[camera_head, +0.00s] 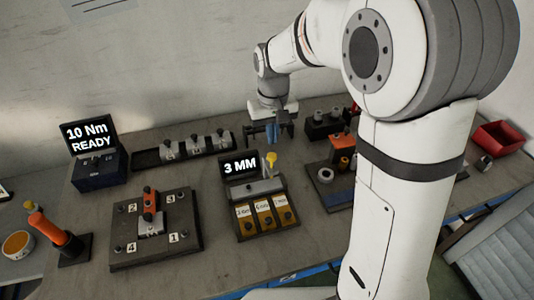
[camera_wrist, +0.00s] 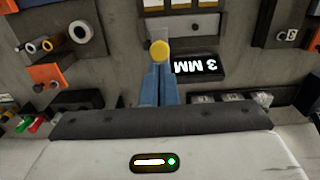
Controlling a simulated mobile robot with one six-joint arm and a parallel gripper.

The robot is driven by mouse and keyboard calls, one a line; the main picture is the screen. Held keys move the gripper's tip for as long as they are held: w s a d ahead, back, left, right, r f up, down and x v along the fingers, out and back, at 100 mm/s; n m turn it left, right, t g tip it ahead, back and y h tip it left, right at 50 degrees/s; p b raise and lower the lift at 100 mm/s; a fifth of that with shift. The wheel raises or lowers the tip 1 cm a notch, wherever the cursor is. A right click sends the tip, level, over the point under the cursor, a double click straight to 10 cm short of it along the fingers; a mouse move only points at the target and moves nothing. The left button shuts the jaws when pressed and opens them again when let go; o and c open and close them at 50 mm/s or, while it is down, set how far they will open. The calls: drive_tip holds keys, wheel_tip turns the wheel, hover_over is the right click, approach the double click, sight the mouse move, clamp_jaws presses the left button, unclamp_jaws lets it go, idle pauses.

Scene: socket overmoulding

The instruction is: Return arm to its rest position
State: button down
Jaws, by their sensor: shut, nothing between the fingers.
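My gripper (camera_head: 272,134) hangs over the back half of the bench, behind the box with the "3 MM" display (camera_head: 241,166). Its blue fingers point down and are shut together with nothing between them. In the wrist view the shut fingers (camera_wrist: 161,86) stand below the yellow-topped tool (camera_wrist: 159,50), beside the upside-down "3 MM" display (camera_wrist: 198,66). In the head view this yellow-topped tool (camera_head: 271,160) stands upright at the box. My white arm fills the right half of the head view and hides part of the bench.
A numbered plate (camera_head: 186,228) with an orange-and-black tool is at front left. A "10 Nm READY" unit (camera_head: 99,178) stands behind it. A dark rail (camera_head: 148,160) with several metal parts lies at the back. A red bin (camera_head: 497,142) is far right.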

idle(0.3)
drive_tip(key=shift+d+r, duration=0.25)
drive_tip(key=s+d+r+m+t, duration=0.1)
drive_tip(key=s+d+r, duration=0.1)
drive_tip(key=s+d, duration=0.4)
drive_tip(key=s+d+r+m+t, duration=0.2)
drive_tip(key=s+d, duration=0.4)
drive_tip(key=s, duration=0.7)
drive_tip(key=shift+s+d+r, duration=0.15)
drive_tip(key=shift+d+r, duration=0.1)
drive_tip(key=shift+r, duration=0.6)
